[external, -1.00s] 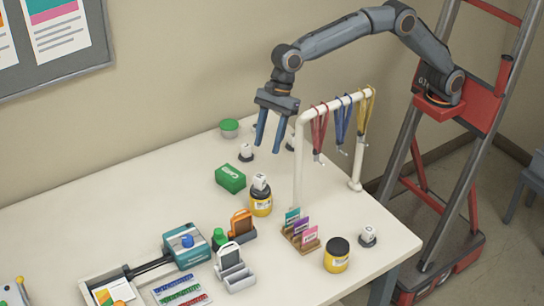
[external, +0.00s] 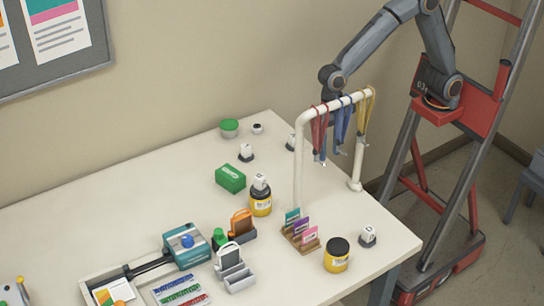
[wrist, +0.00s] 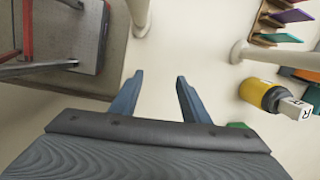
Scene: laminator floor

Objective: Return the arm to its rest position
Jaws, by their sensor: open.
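My arm reaches from the red upright over the right back of the table, with its elbow high. In the external view my gripper (external: 331,148) hangs behind the lanyard rack (external: 299,165), partly hidden by the red, blue and yellow lanyards (external: 367,110). In the wrist view my gripper (wrist: 158,85) has its two blue fingers spread apart with nothing between them, only bare table top behind. I cannot tell whether a finger touches a lanyard.
Rack posts (wrist: 243,51) stand close by the fingers in the wrist view. A yellow jar (external: 261,206) with a white-topped item, a green box (external: 230,179) and a card holder (external: 300,237) stand nearby. The table's left back is clear.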

